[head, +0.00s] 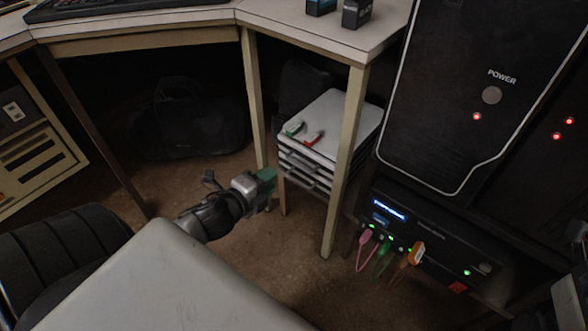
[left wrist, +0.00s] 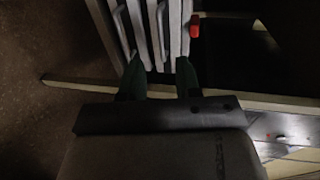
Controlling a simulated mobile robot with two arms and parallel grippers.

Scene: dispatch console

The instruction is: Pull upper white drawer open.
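A white drawer unit (head: 350,112) with several stacked drawers stands under the desk, right of centre in the head view. The upper white drawer (head: 298,150) is the top one, and it looks closed. In the left wrist view the drawer fronts run up and down the picture, with grey handles (left wrist: 161,28). My left gripper (head: 268,180) is in front of the drawer fronts. Its two green fingers (left wrist: 159,65) are apart, with nothing seen held between them. I cannot tell whether they touch a handle.
A black computer tower (head: 455,140) and a device with cables (head: 430,240) are at right.

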